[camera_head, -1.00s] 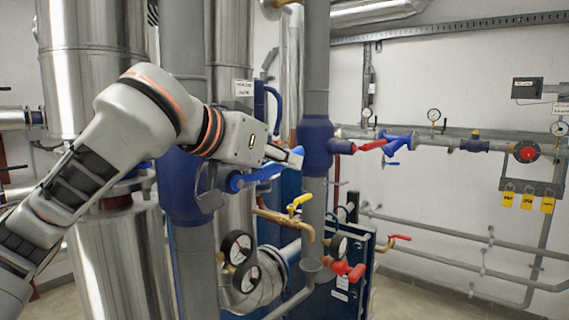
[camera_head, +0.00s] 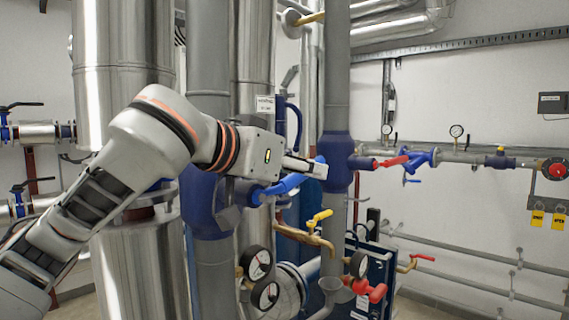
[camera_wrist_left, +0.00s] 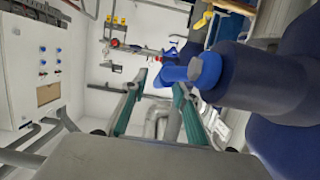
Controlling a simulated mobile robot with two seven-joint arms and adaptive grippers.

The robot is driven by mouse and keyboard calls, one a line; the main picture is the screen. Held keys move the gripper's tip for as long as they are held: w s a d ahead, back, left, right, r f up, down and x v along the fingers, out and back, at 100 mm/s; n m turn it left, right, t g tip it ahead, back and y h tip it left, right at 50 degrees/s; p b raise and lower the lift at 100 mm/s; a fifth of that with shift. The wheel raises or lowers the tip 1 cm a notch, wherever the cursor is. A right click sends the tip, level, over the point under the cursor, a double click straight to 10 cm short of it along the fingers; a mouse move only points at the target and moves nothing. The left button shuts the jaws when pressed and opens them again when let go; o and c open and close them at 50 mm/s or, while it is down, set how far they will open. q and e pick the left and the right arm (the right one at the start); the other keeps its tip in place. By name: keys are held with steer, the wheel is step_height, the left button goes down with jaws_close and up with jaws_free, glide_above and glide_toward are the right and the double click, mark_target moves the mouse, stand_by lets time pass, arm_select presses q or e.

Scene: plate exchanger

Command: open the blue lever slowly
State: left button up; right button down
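The blue lever (camera_head: 284,185) sticks out from the dark blue valve body (camera_head: 203,200) on the grey vertical pipe and slants up to the right. My left gripper (camera_head: 318,168) is at the lever's outer end, partly in front of it. In the left wrist view, the two fingers of my left gripper (camera_wrist_left: 160,80) stand apart. The lever (camera_wrist_left: 176,74) crosses near their tips there, with its round hub (camera_wrist_left: 205,70) to the right. I cannot tell whether a finger touches the lever. My right gripper is not in view.
A second blue-bodied valve (camera_head: 338,150) with a red lever (camera_head: 392,162) stands just right of the gripper. Below are a yellow-handled tap (camera_head: 319,217), pressure gauges (camera_head: 257,263) and red handles (camera_head: 372,290). Large silver tanks (camera_head: 122,80) stand behind my left arm.

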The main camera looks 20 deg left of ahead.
arm_select(q)
steer(key=v, duration=1.1)
steer(key=shift+s, duration=0.2)
